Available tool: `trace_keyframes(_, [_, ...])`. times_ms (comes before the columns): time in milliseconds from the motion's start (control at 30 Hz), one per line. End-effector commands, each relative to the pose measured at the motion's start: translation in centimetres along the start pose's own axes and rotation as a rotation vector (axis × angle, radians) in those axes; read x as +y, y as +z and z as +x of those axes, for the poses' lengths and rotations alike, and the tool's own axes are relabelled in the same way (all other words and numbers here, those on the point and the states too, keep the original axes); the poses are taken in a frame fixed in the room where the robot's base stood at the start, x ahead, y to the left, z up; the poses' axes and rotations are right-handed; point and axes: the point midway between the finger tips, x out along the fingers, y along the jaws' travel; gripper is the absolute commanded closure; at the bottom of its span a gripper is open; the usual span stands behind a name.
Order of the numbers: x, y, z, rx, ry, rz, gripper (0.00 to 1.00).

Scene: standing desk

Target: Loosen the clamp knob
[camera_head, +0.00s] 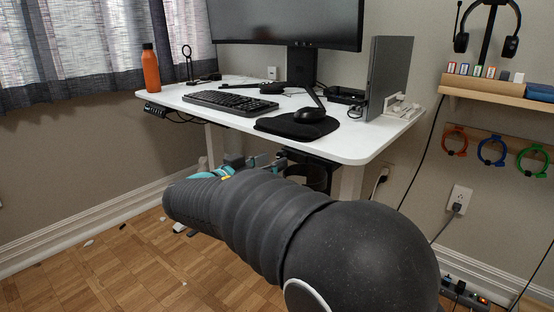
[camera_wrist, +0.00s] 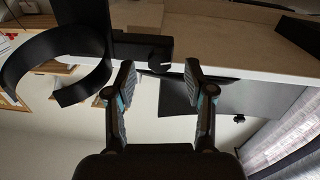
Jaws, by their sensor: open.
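In the wrist view, which looks upside down, a black clamp (camera_wrist: 135,47) sits at the white desk edge. A small dark rounded piece, apparently the clamp knob (camera_wrist: 158,57), shows at its right end. My gripper (camera_wrist: 158,76) is open, with one finger on either side of the line toward this piece. The fingers look empty, and I cannot tell how far they are from it. A black ring-shaped holder (camera_wrist: 55,62) is at the clamp's left. In the head view the dark holder (camera_head: 308,172) shows under the desk's front edge; my arm partly covers that area and the knob cannot be made out.
The white desk (camera_head: 340,147) carries a keyboard (camera_head: 230,102), a black mouse pad (camera_head: 290,127), an orange bottle (camera_head: 150,68) and a monitor (camera_head: 285,22). A wall shelf (camera_head: 495,92) is at the right. Wood floor (camera_head: 110,270) is mostly clear at the left.

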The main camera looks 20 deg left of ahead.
Motion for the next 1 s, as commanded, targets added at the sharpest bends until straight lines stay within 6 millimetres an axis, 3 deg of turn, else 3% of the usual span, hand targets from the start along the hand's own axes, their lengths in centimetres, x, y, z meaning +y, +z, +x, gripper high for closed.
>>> trace_keyframes(200, [0.0,0.0,2.2,0.000,0.001,-0.001,0.46])
trace_keyframes(567, [0.0,0.0,2.5,0.000,0.000,-0.001,0.46])
trace_keyframes(800, [0.0,0.0,2.5,0.000,0.000,-0.001,1.00])
trace_keyframes(1000, [0.0,0.0,2.5,0.001,0.000,-0.006,1.00])
